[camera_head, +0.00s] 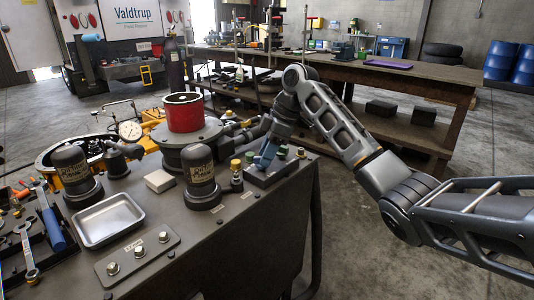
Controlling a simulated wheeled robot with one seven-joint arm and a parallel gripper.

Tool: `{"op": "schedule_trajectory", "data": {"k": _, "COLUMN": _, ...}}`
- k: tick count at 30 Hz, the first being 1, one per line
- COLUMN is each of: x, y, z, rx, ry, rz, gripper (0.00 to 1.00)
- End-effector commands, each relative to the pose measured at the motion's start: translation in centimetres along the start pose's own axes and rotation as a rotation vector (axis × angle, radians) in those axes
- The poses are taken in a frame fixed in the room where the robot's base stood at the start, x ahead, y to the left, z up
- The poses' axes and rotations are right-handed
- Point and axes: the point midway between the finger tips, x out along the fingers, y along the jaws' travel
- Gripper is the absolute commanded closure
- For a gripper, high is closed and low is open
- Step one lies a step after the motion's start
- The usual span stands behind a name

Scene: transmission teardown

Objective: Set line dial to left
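My gripper (272,146) reaches down from the right over a dark control box (272,176) at the right edge of the dark workbench. A small blue piece (264,157) shows at the gripper's lower end, against the box. I cannot tell whether it is a fingertip or a dial's handle. No dial marked as the line dial can be made out, and its setting cannot be read. The gripper's fingers are too small and overlapped to show their opening.
Wrenches (27,250) lie at left. A wooden table (390,75) stands behind.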

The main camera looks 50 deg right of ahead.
Motion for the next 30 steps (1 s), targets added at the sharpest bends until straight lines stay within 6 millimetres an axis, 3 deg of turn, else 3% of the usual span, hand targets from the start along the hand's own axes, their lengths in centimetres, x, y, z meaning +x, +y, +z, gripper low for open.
{"op": "schedule_trajectory", "data": {"k": 15, "x": -6.8, "y": 0.1, "z": 0.0, "rx": 0.000, "ry": 0.000, "rz": 0.001, "gripper": 0.61}}
{"op": "schedule_trajectory", "data": {"k": 30, "x": -7.7, "y": 0.0, "z": 0.0, "rx": 0.000, "ry": 0.000, "rz": -0.001, "gripper": 0.61}}
